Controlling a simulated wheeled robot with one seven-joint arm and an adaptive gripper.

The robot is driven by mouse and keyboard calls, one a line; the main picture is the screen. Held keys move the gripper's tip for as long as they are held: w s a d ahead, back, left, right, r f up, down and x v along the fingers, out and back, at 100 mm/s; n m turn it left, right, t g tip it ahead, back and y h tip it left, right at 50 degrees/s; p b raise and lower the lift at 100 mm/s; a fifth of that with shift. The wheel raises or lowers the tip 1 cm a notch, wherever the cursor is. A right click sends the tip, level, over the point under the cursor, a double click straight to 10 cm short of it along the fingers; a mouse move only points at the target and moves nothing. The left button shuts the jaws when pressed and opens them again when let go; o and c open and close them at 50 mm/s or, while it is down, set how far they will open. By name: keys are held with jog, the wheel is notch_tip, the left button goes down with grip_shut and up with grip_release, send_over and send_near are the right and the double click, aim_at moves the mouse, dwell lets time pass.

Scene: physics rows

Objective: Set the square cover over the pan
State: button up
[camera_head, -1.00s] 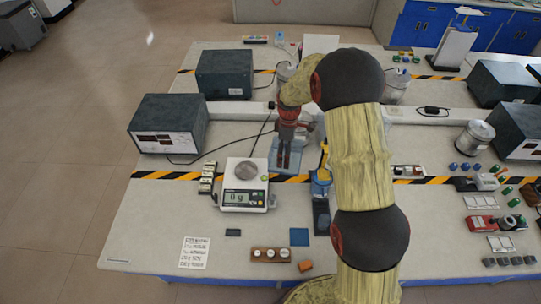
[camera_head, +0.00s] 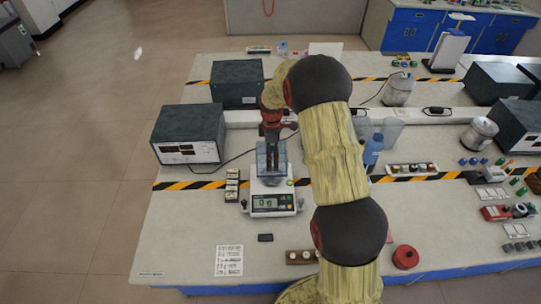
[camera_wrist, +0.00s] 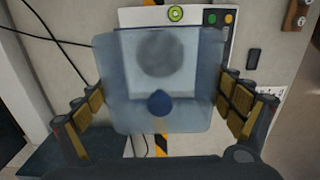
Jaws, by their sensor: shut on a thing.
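The square cover (camera_wrist: 125,112) is a clear bluish box with a dark blue knob (camera_wrist: 160,103). My gripper (camera_head: 270,168) is shut on the cover, with a finger at each side in the wrist view. In the head view the cover (camera_head: 264,163) is over the back part of the scale (camera_head: 272,203), whose display reads 0 g. The round grey pan (camera_wrist: 165,54) shows through the cover in the wrist view, off toward the top of the picture. In the head view the pan is mostly hidden. I cannot tell the gap between cover and scale.
Small weights (camera_head: 232,185) stand in a row left of the scale. A dark instrument box (camera_head: 188,135) stands at back left. The table front left of the scale is mostly clear, with a paper sheet (camera_head: 229,260).

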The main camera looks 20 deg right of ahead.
jog(key=shift+f+b, duration=2.1)
jog(key=shift+f, duration=1.9)
jog(key=shift+f, duration=0.4)
jog(key=o, duration=0.9)
jog(key=shift+r, duration=0.15)
notch_tip(320, 180, up, 8)
jog(key=p, duration=0.4)
